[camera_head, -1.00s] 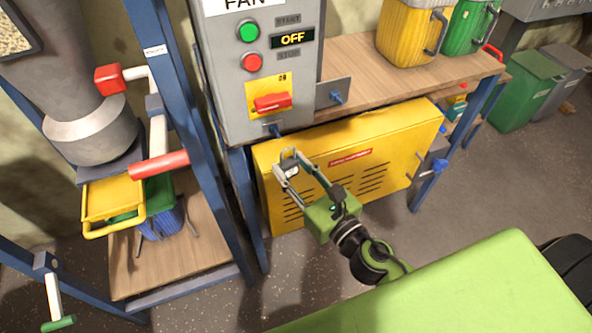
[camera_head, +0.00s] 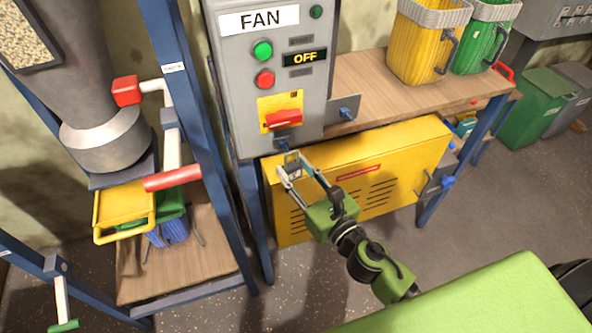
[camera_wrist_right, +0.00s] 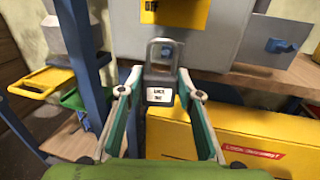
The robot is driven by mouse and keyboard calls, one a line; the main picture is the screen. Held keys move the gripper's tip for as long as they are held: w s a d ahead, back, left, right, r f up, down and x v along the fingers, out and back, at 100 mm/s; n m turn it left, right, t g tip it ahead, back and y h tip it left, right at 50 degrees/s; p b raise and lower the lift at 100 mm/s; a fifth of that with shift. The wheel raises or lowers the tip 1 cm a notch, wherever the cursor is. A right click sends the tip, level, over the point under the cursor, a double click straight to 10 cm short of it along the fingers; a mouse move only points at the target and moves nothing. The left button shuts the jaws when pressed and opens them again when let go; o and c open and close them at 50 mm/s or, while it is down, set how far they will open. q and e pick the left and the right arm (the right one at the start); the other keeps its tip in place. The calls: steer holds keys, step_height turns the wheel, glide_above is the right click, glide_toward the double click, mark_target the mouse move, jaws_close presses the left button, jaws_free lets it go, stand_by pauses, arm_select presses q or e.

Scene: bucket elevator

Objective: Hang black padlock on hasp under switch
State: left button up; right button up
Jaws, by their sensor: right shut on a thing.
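My right gripper (camera_head: 294,175) is shut on the black padlock (camera_head: 292,167), holding it upright with its shackle up. In the right wrist view the padlock (camera_wrist_right: 160,76) sits between the fingertips and has a white label on its front. The blue hasp (camera_head: 283,144) is under the red switch handle (camera_head: 284,118) on the grey fan box. The padlock's shackle is just below the hasp in the head view. In the wrist view the shackle overlaps the lower edge of the box, and I cannot tell whether it touches the hasp. My left gripper is not in view.
A yellow cabinet (camera_head: 400,155) stands behind and below the gripper. A side plate with a blue fitting (camera_head: 346,112) is right of the fan box. A blue frame post (camera_head: 200,120) stands to the left. Yellow and green bins stand on the wooden bench (camera_head: 380,90).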

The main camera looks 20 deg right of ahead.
mark_target(292, 162)
steer(key=shift+w, duration=0.15)
steer(key=shift+d+p+x, duration=0.15)
steer(key=shift+p+x, duration=0.1)
steer(key=shift+x, duration=0.6)
steer(key=shift+d+p+x, duration=0.15)
steer(key=shift+p+x, duration=0.1)
steer(key=shift+x, duration=0.55)
steer(key=shift+f+b, duration=0.8)
steer(key=o, duration=1.2)
steer(key=shift+o, duration=0.2)
steer(key=shift+a+f+b+v, duration=0.1)
steer(key=shift+a+b+v, duration=0.15)
steer(key=shift+v, duration=0.65)
steer(key=shift+a+f+b+v, duration=0.1)
steer(key=shift+b+v, duration=0.2)
steer(key=shift+v, duration=0.55)
steer(key=shift+a+f+b+v, duration=0.1)
steer(key=shift+a+b+v, duration=0.15)
steer(key=shift+v, duration=0.65)
steer(key=shift+a+b+v, duration=0.2)
steer(key=shift+b+v, duration=0.35)
steer(key=shift+v, duration=0.65)
steer(key=shift+a+b+v, duration=0.25)
steer(key=shift+b+v, duration=0.25)
steer(key=shift+v, duration=0.7)
